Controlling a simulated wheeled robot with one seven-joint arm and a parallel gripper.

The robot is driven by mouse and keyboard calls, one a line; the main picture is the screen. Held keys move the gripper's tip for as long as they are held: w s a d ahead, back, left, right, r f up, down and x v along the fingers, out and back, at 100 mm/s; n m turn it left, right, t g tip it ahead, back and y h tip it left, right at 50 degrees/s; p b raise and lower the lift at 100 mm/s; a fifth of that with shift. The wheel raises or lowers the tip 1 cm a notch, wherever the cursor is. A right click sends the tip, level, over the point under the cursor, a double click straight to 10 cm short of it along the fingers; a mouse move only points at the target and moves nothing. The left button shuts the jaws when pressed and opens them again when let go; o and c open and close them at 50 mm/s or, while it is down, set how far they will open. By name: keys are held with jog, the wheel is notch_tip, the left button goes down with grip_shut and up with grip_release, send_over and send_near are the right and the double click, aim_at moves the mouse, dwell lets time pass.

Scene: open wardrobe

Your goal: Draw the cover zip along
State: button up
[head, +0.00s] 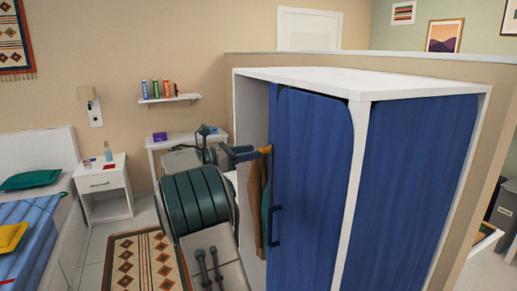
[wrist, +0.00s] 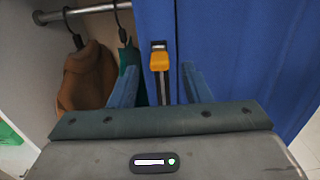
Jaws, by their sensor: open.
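The blue cover (head: 313,150) hangs over the front of the white wardrobe (head: 400,82); its left part is open. An orange zip pull (wrist: 160,61) with a dark metal top sits at the cover's left edge, high up, with a dark strip running below it. In the head view my gripper (head: 252,154) is at the cover's edge; whether the pull is fully between the fingers in depth I cannot tell.
A bed and nightstand (head: 104,188) stand at left.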

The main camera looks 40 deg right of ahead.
jog(key=x, duration=0.3)
jog(key=shift+d, duration=0.25)
grip_shut()
notch_tip(320, 180, down, 39)
jog(key=b, duration=1.3)
jog(key=shift+r+b, duration=0.2)
jog(key=shift+b, duration=0.1)
jog(key=shift+s+f, duration=0.1)
grip_release()
jog(key=shift+a, duration=0.1)
